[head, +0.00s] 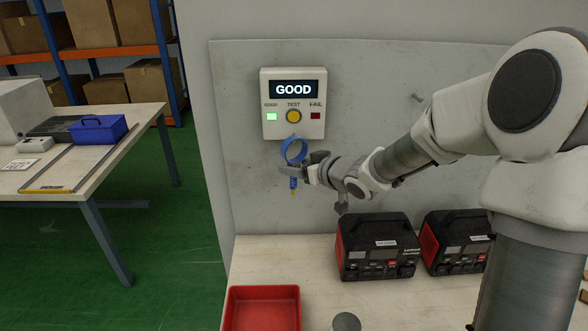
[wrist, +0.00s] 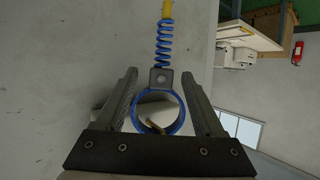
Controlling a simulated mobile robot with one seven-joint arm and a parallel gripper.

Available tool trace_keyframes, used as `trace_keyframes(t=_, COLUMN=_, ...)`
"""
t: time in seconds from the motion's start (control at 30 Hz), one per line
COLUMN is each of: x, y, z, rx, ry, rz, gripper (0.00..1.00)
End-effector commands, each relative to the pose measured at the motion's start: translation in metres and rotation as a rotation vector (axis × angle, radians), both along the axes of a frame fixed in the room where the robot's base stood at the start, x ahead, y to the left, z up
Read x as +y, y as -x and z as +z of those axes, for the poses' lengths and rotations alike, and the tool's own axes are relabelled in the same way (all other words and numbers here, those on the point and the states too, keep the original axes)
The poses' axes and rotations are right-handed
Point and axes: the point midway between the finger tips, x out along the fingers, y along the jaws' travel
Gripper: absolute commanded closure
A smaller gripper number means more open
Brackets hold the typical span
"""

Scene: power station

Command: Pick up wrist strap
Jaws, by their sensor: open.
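The wrist strap (head: 294,150) is a blue band with a coiled blue cord. In the head view it hangs below the white tester box (head: 293,103), in front of the grey wall panel. My gripper (head: 300,172) is at the strap, with its fingers open. In the wrist view the blue band (wrist: 141,113) lies between the two open fingers of my gripper (wrist: 159,100), and its coiled cord (wrist: 164,45) runs towards the top of the picture. I cannot tell whether the fingers touch the band.
The tester display reads GOOD and a green light is lit. Two black and red power units (head: 376,247) (head: 455,240) stand on the bench below my arm. A red bin (head: 262,291) is at the bench's front left. A table with a blue toolbox (head: 98,130) stands at the left.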

Motion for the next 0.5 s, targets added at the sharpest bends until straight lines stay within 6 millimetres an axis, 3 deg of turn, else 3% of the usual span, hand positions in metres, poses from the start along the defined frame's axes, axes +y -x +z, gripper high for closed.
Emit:
trace_keyframes(t=0.3, x=0.024, y=-0.032, z=-0.019, rx=0.000, ry=-0.001, rz=0.002, gripper=0.30)
trace_keyframes(t=0.5, x=0.025, y=-0.036, z=-0.020, rx=0.002, ry=0.000, rz=0.000, gripper=0.30)
